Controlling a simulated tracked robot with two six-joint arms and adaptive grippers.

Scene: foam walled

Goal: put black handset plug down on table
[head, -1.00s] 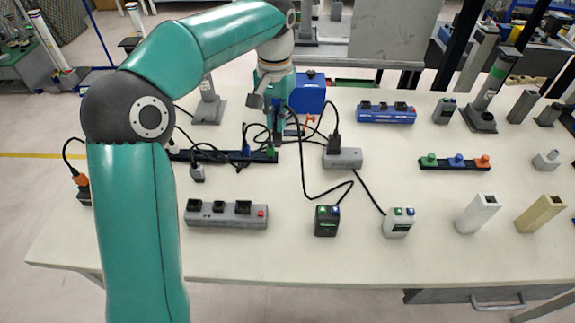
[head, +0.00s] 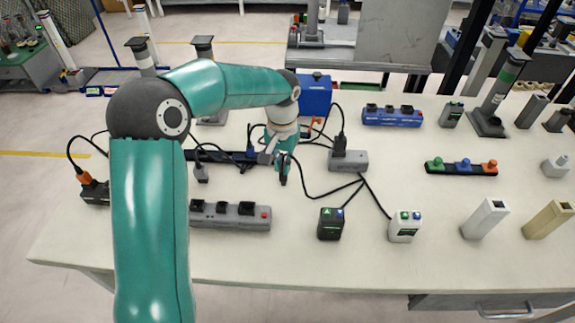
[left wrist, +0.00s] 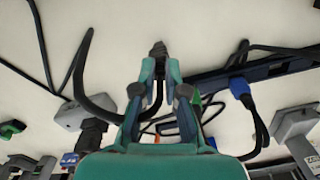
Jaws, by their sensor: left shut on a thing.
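My left gripper (head: 284,166) is shut on the black handset plug (head: 283,180), in front of the long black strip. The left wrist view shows the plug (left wrist: 158,50) between the fingertips of the gripper (left wrist: 158,72), with its black cable bending away. I cannot tell whether the plug touches the table (head: 290,262). The black handset (head: 330,224), a dark box with green and blue buttons, stands near the front of the table. My right gripper is not in view.
A grey socket block (head: 349,161) with another black plug stands right of the gripper. A grey power strip (head: 230,216) lies front left. A white handset (head: 404,227) stands right of the black one. The long black strip (head: 215,156) lies behind. Bare table lies just in front of the gripper.

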